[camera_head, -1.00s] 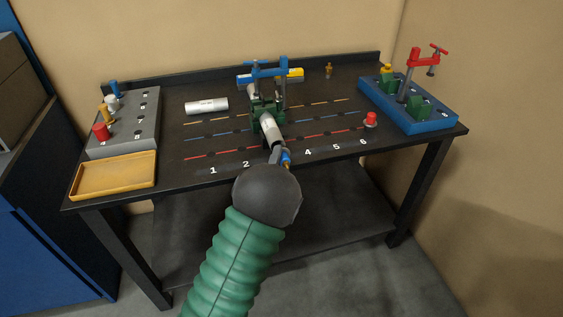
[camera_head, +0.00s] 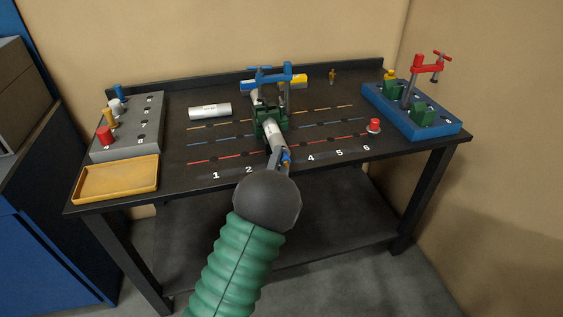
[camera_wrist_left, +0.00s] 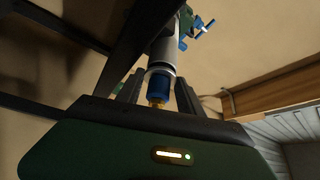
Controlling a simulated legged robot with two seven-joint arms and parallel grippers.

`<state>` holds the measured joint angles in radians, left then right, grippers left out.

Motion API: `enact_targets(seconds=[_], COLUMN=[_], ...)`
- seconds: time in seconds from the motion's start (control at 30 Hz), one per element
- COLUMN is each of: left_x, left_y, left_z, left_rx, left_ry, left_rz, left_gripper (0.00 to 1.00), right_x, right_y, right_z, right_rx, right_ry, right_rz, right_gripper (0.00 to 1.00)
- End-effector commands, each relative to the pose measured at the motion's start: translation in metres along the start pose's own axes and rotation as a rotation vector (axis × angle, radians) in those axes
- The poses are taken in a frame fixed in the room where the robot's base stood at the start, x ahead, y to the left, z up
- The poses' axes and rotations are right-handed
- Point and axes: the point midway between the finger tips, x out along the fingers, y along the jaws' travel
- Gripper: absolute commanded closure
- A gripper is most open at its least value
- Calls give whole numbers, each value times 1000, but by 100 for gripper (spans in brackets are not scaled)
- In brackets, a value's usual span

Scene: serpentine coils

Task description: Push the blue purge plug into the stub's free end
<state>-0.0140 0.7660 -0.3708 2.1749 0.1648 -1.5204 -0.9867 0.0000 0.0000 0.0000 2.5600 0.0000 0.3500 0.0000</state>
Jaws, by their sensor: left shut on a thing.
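The stub is a pale tube (camera_head: 272,131) held in a green clamp block (camera_head: 263,121), with its free end towards me. In the left wrist view the stub (camera_wrist_left: 162,48) runs away from the gripper and ends in a pale rim. The blue purge plug (camera_wrist_left: 158,84), with a brass tip, is in line with that rim and appears to meet it. How deep it sits I cannot tell. My left gripper (camera_head: 281,158) is shut on the plug, one finger on each side, at the table's front. The plug also shows as a small blue bit (camera_head: 287,156). My right gripper is not in view.
A grey peg block (camera_head: 130,125) and yellow tray (camera_head: 116,179) are at the left. A blue fixture (camera_head: 410,112) with a red clamp is at the right, near a red button (camera_head: 374,125).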

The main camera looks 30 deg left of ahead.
Motion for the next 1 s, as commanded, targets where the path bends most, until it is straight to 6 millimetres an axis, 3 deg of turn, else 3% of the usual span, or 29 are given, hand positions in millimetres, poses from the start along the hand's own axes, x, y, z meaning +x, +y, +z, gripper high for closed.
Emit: enact_targets(seconds=[0.47,0.5,0.6,0.67,1.0], left_x=[9,9,9,9,8], left_y=[-1,-2,-1,-1,3], left_z=[5,5,5,5,5], left_rx=[1,1,1,1,0], left_ry=[0,0,0,0,-1], left_rz=[-3,-3,-3,-2,6], left_gripper=[100,52,39,31,31], right_x=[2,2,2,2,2], right_y=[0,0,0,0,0], right_z=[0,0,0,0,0], right_rx=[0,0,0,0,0], right_ry=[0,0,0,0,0], right_rz=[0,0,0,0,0], right_gripper=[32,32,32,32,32])
